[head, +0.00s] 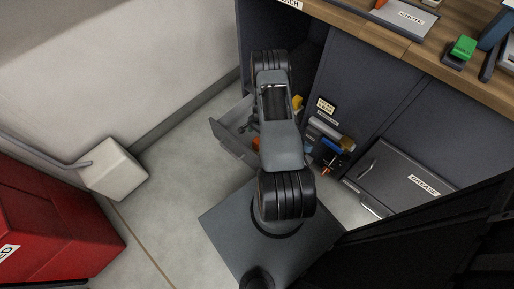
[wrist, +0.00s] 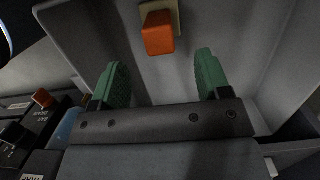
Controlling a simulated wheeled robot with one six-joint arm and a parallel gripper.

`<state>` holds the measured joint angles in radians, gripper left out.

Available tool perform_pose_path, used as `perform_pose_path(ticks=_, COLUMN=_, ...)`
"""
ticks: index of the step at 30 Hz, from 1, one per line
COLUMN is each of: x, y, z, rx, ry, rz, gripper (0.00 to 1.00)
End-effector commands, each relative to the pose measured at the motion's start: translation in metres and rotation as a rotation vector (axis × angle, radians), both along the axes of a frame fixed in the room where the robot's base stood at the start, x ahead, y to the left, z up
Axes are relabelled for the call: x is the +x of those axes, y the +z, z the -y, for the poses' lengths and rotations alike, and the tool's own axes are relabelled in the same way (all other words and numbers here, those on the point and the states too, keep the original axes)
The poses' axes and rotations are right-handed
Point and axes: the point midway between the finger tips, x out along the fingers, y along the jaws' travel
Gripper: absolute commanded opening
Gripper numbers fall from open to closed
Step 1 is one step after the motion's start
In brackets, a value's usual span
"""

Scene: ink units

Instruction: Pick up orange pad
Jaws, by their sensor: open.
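In the wrist view an orange pad (wrist: 158,36), a small block with rounded edges, rests against a small cream-coloured piece inside an open grey drawer (wrist: 85,35). My gripper (wrist: 160,60) has two green ribbed fingers spread wide, with nothing between them. The pad lies just beyond the fingertips, roughly centred between them, and is not touched. In the head view my arm covers the gripper and much of the drawer (head: 232,143). A bit of orange (head: 256,143) shows beside my arm there; I cannot tell if it is the pad.
Drawer walls stand close around my fingers. Small tools, including a blue one (head: 331,144), lie right of my arm. A dark case labelled GREASE (head: 405,180) stands further right. The wooden bench top (head: 375,38) is above. A red cabinet (head: 55,220) is at left.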

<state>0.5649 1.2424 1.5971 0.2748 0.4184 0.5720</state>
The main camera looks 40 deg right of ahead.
Motion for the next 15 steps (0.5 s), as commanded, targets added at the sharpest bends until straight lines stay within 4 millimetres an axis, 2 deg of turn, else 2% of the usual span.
perform_pose_path(ticks=3, x=0.0, y=-0.013, z=-0.002, rx=0.0, ry=0.001, rz=0.0, gripper=0.7)
perform_pose_path(ticks=11, x=-0.001, y=-0.022, z=-0.002, rx=-0.001, ry=0.002, rz=0.0, gripper=0.7)
perform_pose_path(ticks=15, x=-0.002, y=-0.038, z=-0.003, rx=0.001, ry=0.002, rz=-0.001, gripper=0.7)
